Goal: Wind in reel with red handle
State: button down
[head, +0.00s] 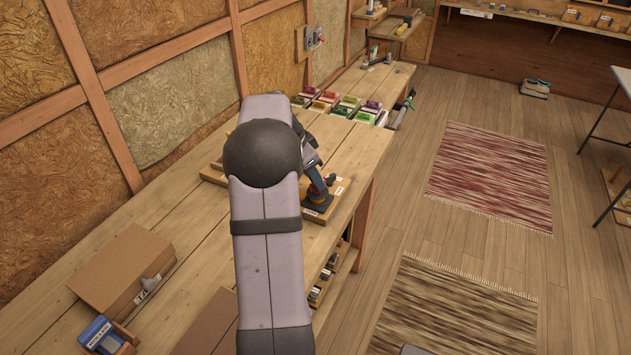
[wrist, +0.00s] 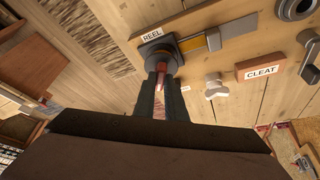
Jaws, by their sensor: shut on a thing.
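The reel (wrist: 157,50) is a dark round piece on a wooden board, beside a sign reading REEL (wrist: 151,36). A yellow strap (wrist: 193,45) runs from the reel to a grey block (wrist: 215,40). My gripper (wrist: 161,75) is shut on the reel's red handle (wrist: 161,82), which shows between the dark fingers in the wrist view. In the head view, my gripper (head: 318,183) is down at the board (head: 318,213) on the bench. My arm hides part of the board there.
In the head view, a brown box (head: 125,270) stands at the bench's near left, and coloured packets (head: 343,105) lie beyond my arm.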

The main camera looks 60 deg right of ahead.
dwell(0.3)
jog(key=c, duration=1.8)
grip_release()
jog(key=b+v, duration=0.1)
jog(key=v, duration=0.6)
jog(key=shift+r, duration=0.2)
jog(key=shift+w, duration=0.1)
